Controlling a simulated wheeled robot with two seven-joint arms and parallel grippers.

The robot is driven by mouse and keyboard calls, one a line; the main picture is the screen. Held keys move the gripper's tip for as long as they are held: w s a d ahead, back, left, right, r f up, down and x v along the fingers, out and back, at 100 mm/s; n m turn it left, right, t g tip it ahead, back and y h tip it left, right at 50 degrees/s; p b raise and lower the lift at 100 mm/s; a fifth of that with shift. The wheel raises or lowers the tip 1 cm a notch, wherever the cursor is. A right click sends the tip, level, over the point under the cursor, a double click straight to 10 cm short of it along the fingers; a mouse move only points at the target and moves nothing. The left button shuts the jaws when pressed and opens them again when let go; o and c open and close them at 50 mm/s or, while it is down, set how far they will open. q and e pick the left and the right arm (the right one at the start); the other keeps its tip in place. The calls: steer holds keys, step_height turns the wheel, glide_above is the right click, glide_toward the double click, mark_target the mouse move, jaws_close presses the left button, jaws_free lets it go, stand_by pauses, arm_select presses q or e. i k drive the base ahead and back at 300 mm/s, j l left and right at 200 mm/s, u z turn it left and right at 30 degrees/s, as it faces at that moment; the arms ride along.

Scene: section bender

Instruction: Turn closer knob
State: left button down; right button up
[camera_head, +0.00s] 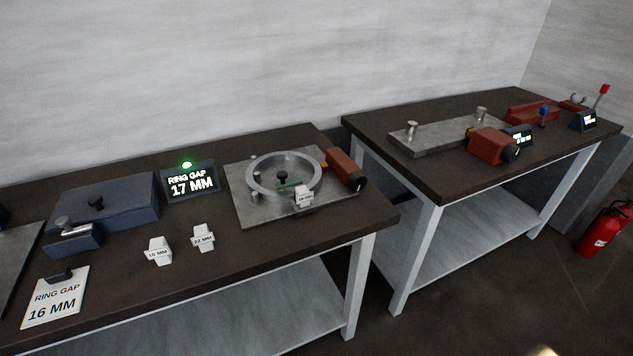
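A red block with a black knob (361,184) on its front end sits at the right edge of the grey plate on the nearer table. Beside it on the plate lies a metal ring (252,186), with a small white labelled gauge (304,197) at its front rim; that label is too small to read surely. A display (190,182) reads "RING GAP 17 MM" under a lit green lamp. A second red block with a black knob (511,153) is on the farther table. Neither of my grippers is in view.
A card (55,298) reads "RING GAP 16 MM". Two white labelled gauges (159,251) (203,238) and a blue box (103,204) are on the nearer table (250,262). A gap separates it from the farther table (395,107). A fire extinguisher (603,230) stands at right.

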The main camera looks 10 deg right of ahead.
mark_target(357, 180)
steer(key=l+u, duration=0.7)
steer(key=l, duration=0.2)
steer(key=l+u, duration=0.35)
steer(key=l, duration=0.1)
